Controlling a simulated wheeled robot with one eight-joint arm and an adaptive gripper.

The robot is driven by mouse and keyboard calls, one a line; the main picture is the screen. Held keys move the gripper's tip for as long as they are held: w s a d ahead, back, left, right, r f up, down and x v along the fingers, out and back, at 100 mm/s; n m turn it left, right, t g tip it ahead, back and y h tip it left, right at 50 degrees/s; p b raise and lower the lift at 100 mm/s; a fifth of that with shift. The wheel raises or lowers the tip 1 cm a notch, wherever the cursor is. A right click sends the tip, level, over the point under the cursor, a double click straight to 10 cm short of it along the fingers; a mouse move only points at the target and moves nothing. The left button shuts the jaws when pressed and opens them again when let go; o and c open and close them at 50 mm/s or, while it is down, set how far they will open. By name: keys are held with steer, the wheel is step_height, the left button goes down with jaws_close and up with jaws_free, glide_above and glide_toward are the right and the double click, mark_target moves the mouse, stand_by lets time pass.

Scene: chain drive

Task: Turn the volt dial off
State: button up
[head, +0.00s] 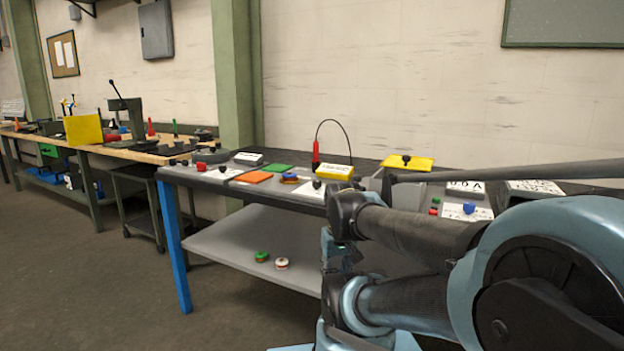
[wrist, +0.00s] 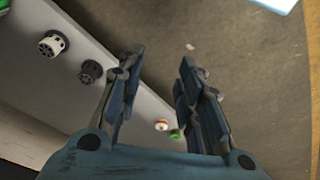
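I cannot read which control is the volt dial. On the bench in the head view, a black knob (head: 317,184) sits on a pale panel, a blue knob (head: 469,208) on a white lettered plate, and another black knob (head: 406,159) on a yellow-topped box. My gripper (wrist: 158,62) is open in the wrist view, its two fingers apart with nothing between them. It points down past a grey surface toward the floor. In the head view my arm links cross in front of the right part of the bench.
Round green (head: 261,256) and red-and-white (head: 281,263) pieces lie on the lower shelf (head: 225,241). A red handle (head: 316,154) with a looping black cable stands on the bench (head: 210,178). Open floor (head: 100,290) lies at left. Another workbench (head: 130,152) stands further left.

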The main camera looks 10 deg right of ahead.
steer(key=shift+w+d, duration=0.25)
steer(key=shift+w, duration=0.1)
steer(key=shift+o, duration=1.9)
steer(key=shift+s+r, duration=0.15)
steer(key=shift+r, duration=0.15)
step_height(320, 180, up, 32)
steer(key=m+g, duration=0.2)
steer(key=m, duration=1.9)
glide_above(317, 184)
steer(key=w, duration=0.2)
steer(key=f, duration=1.6)
steer(key=shift+s+d+f, duration=0.1)
steer(key=shift+d, duration=0.1)
